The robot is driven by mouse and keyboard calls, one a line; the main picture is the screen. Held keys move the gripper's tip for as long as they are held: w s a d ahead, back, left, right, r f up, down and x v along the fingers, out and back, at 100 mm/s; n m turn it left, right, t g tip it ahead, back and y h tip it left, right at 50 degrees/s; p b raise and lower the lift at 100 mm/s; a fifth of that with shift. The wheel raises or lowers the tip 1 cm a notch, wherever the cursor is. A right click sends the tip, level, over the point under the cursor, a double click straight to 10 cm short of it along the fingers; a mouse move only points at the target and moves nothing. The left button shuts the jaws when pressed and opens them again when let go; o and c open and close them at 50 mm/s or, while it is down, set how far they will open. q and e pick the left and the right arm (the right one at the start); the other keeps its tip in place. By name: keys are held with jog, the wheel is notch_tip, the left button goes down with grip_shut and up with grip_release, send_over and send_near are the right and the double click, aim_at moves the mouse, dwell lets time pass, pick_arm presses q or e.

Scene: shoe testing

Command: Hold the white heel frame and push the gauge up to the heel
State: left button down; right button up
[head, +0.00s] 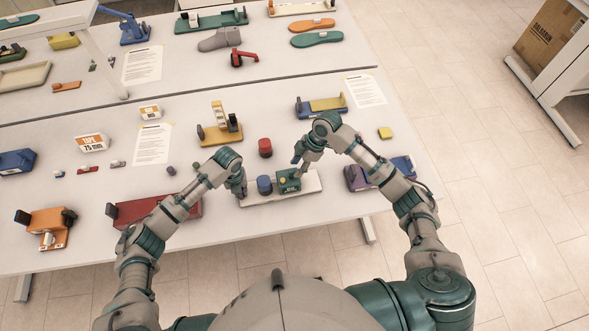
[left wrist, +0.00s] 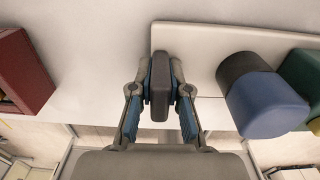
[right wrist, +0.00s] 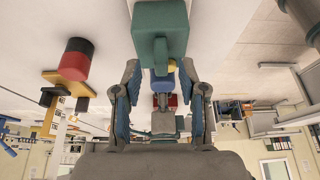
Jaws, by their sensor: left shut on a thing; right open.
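The white heel frame (head: 312,183) lies near the table's front edge; its pale base also shows in the left wrist view (left wrist: 205,38). A blue heel (head: 264,186) with a dark grey back stands on it; it is large in the left wrist view (left wrist: 265,102). The green gauge (head: 288,182), with a yellow spot on top, sits right of the heel. My left gripper (head: 240,190) is shut on a dark grey block (left wrist: 160,86) at the frame's left end. My right gripper (head: 298,163) is open above the gauge; in the right wrist view a green part (right wrist: 158,35) lies between its fingers.
A red-and-black cylinder (head: 265,148) and a yellow fixture (head: 212,135) stand behind the frame. A purple-and-blue fixture (head: 357,180) is close on the right, partly behind my right arm. A red fixture (head: 125,212) is on the left, partly behind my left arm.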

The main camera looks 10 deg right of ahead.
jog(key=v, duration=0.8)
jog(key=shift+d+r, duration=0.15)
jog(key=shift+r, duration=0.05)
jog(key=shift+w, duration=0.1)
pick_arm(q)
jog(key=c, duration=1.1)
grip_release()
jog(key=shift+o, duration=0.2)
